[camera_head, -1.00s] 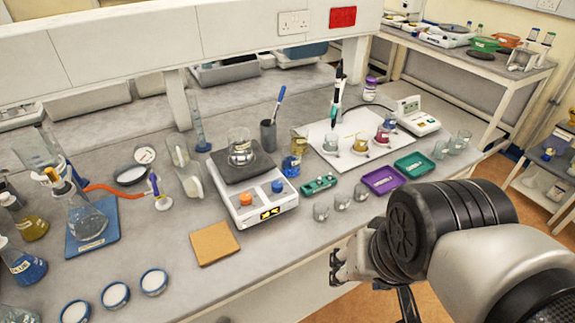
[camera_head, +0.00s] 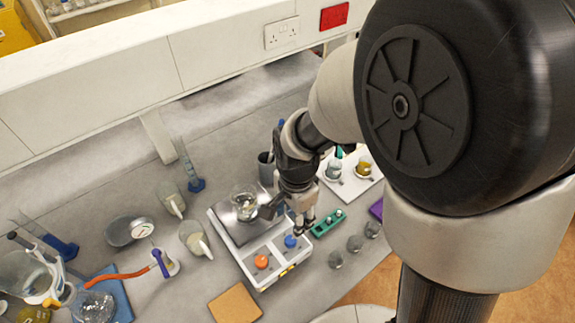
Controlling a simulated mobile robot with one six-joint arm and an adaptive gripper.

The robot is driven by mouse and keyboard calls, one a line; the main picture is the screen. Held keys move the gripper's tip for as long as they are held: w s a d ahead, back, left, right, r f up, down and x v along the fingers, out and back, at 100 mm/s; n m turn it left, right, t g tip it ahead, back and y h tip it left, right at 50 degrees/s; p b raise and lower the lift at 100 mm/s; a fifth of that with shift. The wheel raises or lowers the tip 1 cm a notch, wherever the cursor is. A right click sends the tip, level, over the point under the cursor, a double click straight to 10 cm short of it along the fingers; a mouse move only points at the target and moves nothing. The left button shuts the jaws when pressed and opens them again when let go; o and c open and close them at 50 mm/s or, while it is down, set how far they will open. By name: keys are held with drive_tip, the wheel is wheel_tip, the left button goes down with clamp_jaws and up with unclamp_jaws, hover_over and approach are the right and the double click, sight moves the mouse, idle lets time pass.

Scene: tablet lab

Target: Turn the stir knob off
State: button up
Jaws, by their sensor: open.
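The hotplate stirrer (camera_head: 242,262) stands on the bench with an orange knob (camera_head: 261,262) and a blue knob (camera_head: 290,241) on its front panel. I cannot read which knob is the stir knob. A glass beaker (camera_head: 244,203) with some liquid sits on its dark plate. My gripper (camera_head: 302,226) is open and empty, pointing down above the right side of the stirrer, close to the blue knob. Whether a finger touches that knob cannot be told from this angle.
A green rack (camera_head: 328,223) and several small beakers (camera_head: 355,243) stand right of the stirrer. A tan square mat (camera_head: 235,303) lies in front. My arm covers the right side of the view.

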sight(291, 240)
drive_tip(key=f+b, duration=0.1)
drive_tip(key=f, duration=0.7)
drive_tip(key=f+b, duration=0.1)
drive_tip(key=f, duration=0.4)
drive_tip(key=shift+w+a+f+b, duration=0.1)
drive_tip(key=shift+w+a+b, duration=0.05)
drive_tip(key=shift+w+b, duration=0.15)
drive_tip(key=shift+c, duration=0.2)
drive_tip(key=c, duration=1)
drive_tip(key=shift+c, duration=0.2)
